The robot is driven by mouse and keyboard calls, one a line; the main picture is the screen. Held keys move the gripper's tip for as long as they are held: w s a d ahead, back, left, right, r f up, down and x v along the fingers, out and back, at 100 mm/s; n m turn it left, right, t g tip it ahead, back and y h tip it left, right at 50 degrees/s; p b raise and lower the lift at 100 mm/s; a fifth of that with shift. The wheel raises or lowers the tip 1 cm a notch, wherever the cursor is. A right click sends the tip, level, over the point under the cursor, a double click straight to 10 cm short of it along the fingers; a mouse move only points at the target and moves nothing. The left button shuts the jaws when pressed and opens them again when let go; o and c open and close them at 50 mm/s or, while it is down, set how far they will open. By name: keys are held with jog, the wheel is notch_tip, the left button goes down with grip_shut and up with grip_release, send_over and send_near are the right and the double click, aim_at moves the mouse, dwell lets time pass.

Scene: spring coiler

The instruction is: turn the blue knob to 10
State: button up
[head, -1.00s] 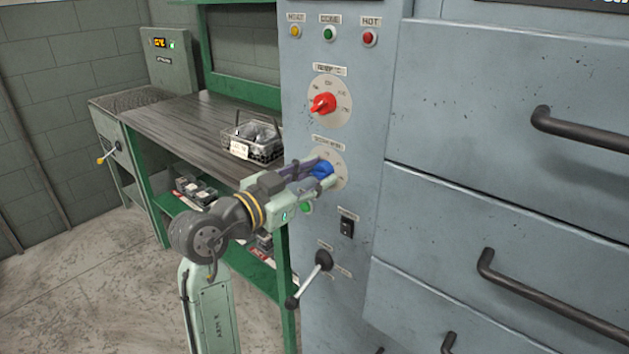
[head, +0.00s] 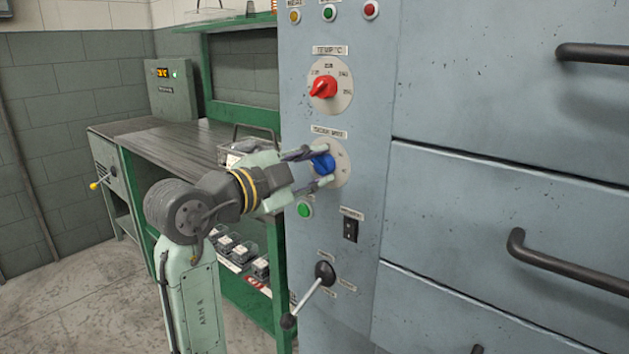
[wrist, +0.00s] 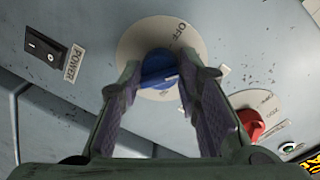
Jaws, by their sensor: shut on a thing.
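The blue knob (head: 323,163) sits on a round pale dial (head: 342,172) on the grey machine panel. My gripper (head: 318,168) reaches it from the left, with one finger above and one below the knob. In the wrist view the blue knob (wrist: 159,70) lies between the two finger ends of my gripper (wrist: 160,82), which are closed on its sides. The word OFF shows on the dial (wrist: 140,45) near the knob's far end. The fingers hide part of the dial, and I cannot read a 10 on it.
A red knob (head: 323,87) on its own dial is above the blue one. A green button (head: 305,209), a black power switch (head: 350,229) and a lever (head: 309,295) are below. Drawer handles (head: 572,267) stick out at the right. A green workbench (head: 196,141) stands at the left.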

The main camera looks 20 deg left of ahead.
jog(key=shift+r+m, duration=0.15)
jog(key=shift+m, duration=0.25)
jog(key=o, duration=1.1)
jog(key=v, duration=1.2)
